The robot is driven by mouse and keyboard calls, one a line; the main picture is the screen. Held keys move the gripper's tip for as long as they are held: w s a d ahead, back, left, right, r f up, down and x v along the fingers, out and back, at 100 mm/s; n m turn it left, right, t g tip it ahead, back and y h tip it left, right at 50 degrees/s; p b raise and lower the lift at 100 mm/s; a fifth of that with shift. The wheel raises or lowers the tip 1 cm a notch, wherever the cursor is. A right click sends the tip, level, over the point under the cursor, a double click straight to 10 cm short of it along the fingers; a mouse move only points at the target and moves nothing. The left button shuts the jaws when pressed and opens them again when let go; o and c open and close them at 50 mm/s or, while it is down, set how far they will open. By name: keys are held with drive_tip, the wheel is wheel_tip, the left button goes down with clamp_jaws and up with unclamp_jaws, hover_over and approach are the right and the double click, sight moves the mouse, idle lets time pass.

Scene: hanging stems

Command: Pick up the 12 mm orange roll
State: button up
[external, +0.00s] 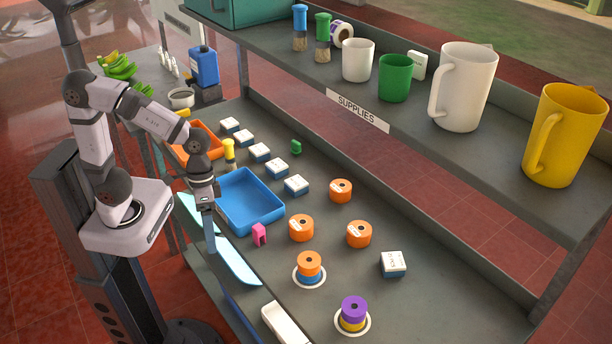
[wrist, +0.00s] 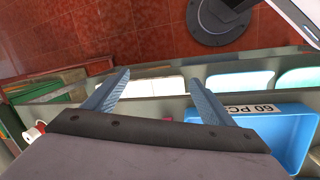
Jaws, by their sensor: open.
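Three loose orange rolls stand on the bench in the external view: one at the back (external: 340,190), one nearer on the left (external: 301,228) and one on the right (external: 359,234). Another orange roll (external: 309,260) sits on top of a blue roll (external: 308,275) on a round white base. The size marks are too small to read, so I cannot tell which is 12 mm. My gripper (external: 211,246) points down near the bench's front edge, left of all the rolls. In the wrist view my gripper (wrist: 158,78) is open, with nothing between its fingers.
A blue tray (external: 249,228) lies between my gripper and the rolls. A pink item (external: 259,235) stands beside it. A purple roll (external: 354,307) sits on a yellow one. White boxes (external: 297,185) line the bench. A shelf with mugs (external: 462,90) overhangs the back.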

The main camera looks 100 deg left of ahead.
drive_tip(key=w+n+t+h+b, duration=0.25)
drive_tip(key=w+n, duration=0.45)
drive_tip(key=w, duration=0.4)
drive_tip(key=n+t+b, duration=0.3)
drive_tip(key=n+t, duration=0.6)
drive_tip(key=n, duration=0.9)
approach(352, 225)
drive_tip(key=w+d+r, duration=0.2)
drive_tip(key=w+d, duration=0.1)
drive_tip(key=w, duration=0.1)
drive_tip(key=shift+w+a+f+n, duration=0.3)
drive_tip(key=shift+a+f+n, duration=0.2)
drive_tip(key=shift+a, duration=0.2)
wheel_tip(352, 225, down, 3)
drive_tip(key=shift+d+r, duration=0.1)
drive_tip(key=shift+f, duration=0.3)
drive_tip(key=shift+p+x, duration=0.7)
drive_tip(key=shift+x, duration=0.65)
drive_tip(key=shift+p+x, duration=0.85)
drive_tip(key=shift+x, duration=1.4)
drive_tip(key=shift+s+d, duration=0.1)
drive_tip(key=shift+d, duration=0.05)
